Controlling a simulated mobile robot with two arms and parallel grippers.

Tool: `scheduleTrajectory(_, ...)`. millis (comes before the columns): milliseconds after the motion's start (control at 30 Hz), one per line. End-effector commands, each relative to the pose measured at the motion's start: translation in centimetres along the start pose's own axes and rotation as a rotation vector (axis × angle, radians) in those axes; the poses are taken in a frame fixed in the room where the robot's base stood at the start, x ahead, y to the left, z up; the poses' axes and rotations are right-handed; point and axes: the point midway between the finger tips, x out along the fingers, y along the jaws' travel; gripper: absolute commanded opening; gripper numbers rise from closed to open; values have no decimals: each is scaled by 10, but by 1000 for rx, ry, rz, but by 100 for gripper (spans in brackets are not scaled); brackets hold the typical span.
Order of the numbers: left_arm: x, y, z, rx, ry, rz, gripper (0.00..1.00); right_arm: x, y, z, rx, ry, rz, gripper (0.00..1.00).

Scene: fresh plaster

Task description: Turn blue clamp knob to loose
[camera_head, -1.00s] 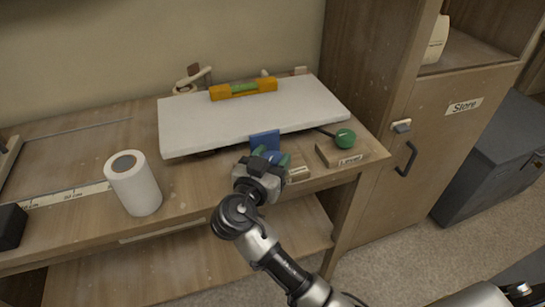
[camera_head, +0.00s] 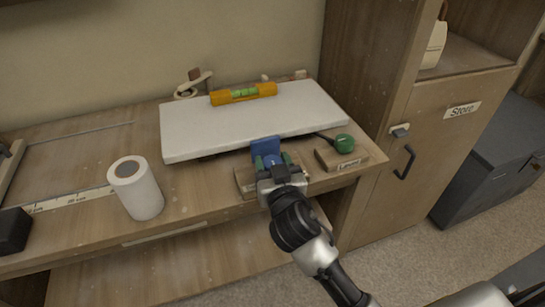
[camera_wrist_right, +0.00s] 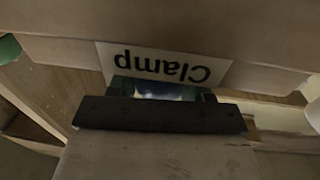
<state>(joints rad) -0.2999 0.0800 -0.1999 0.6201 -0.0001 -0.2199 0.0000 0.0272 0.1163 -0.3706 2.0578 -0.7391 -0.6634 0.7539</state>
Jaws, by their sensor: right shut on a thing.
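The blue clamp (camera_head: 264,145) stands at the front edge of the white board, with its blue knob (camera_head: 273,160) low on its front. My right gripper (camera_head: 273,163) is shut on the knob, its green fingertips on either side. The gripper hides much of the knob and its marks, so I cannot tell how it is turned. In the right wrist view a bluish patch of the knob (camera_wrist_right: 165,88) shows past the dark gripper body, below an upside-down "Clamp" label (camera_wrist_right: 165,66). My left gripper is in no view.
The white board (camera_head: 200,130) carries an orange spirit level (camera_head: 243,94). A green-knobbed lever (camera_head: 344,143) on a wooden block (camera_head: 330,160) is close on the right. A white roll (camera_head: 138,190) stands left on the workbench (camera_head: 190,200). The bench front between is clear.

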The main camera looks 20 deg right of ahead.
Motion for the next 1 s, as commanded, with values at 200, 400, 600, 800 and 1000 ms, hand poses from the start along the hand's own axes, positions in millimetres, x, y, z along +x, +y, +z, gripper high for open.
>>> scheduleTrajectory(200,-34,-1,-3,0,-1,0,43,1,3,-8,-10,1,-204,27)
scheduleTrajectory(400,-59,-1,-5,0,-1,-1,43,2,4,-8,-13,1,-394,27)
scheduleTrajectory(600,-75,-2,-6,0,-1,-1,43,3,3,-7,-13,2,-575,27)
scheduleTrajectory(800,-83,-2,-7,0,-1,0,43,3,3,-5,-10,4,-722,27)
scheduleTrajectory(1000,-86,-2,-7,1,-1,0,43,3,2,-4,-7,5,-822,27)
